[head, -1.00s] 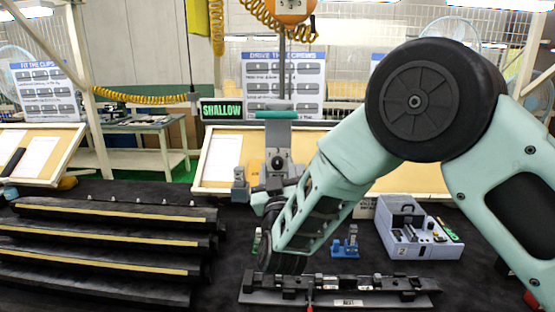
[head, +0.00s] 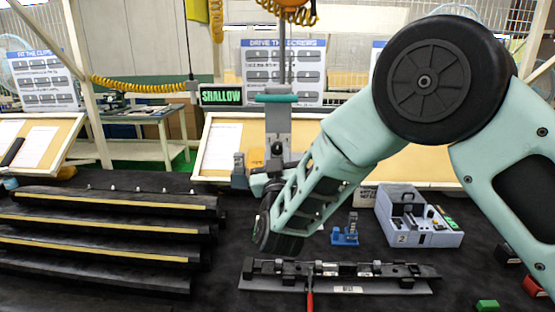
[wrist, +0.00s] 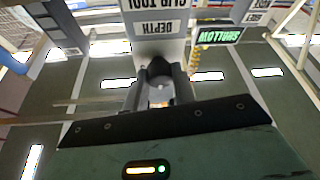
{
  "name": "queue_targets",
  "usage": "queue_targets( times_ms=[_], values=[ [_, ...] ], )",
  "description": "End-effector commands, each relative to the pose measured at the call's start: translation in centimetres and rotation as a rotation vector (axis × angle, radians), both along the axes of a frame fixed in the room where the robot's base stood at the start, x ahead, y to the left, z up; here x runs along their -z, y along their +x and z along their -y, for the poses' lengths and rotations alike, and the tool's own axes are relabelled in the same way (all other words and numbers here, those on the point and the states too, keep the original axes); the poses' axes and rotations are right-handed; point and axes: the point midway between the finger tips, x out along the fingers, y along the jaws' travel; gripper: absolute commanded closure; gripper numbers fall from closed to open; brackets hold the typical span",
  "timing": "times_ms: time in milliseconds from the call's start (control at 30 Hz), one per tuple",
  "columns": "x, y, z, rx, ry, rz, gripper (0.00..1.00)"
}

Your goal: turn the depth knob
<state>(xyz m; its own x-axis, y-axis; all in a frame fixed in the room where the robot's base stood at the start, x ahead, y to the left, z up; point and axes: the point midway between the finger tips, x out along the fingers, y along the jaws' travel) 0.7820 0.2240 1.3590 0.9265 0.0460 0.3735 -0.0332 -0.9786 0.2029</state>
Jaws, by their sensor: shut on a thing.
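The depth knob (wrist: 159,68) is a dark round knob under the upside-down "DEPTH" and "CLIP TOOL" label (wrist: 157,27) in the wrist view. My gripper (wrist: 160,88) is shut on the knob, with one finger on each side of it. In the head view, the grey clip tool (head: 278,122) hangs upright with a teal bar across its top. My wrist covers its lower part, so the grip is mostly hidden there. The display (head: 221,95) beside the tool reads SHALLOW in green; it also shows in the wrist view (wrist: 219,35).
A dark rail fixture (head: 340,284) with a red-handled tool (head: 309,292) lies on the bench's front part. A small blue stand (head: 346,234) and a grey box (head: 419,216) stand behind it.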

Motion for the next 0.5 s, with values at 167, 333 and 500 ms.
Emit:
queue_targets(
  times_ms=[167, 333, 500],
  values=[
    [0.87, -0.04, -0.05, -0.001, 0.104, 0.008, 0.96],
    [1.05, -0.05, -0.13, 0.000, 0.234, 0.014, 0.96],
    [0.97, -0.06, -0.23, -0.002, 0.377, 0.018, 0.96]
  ],
)
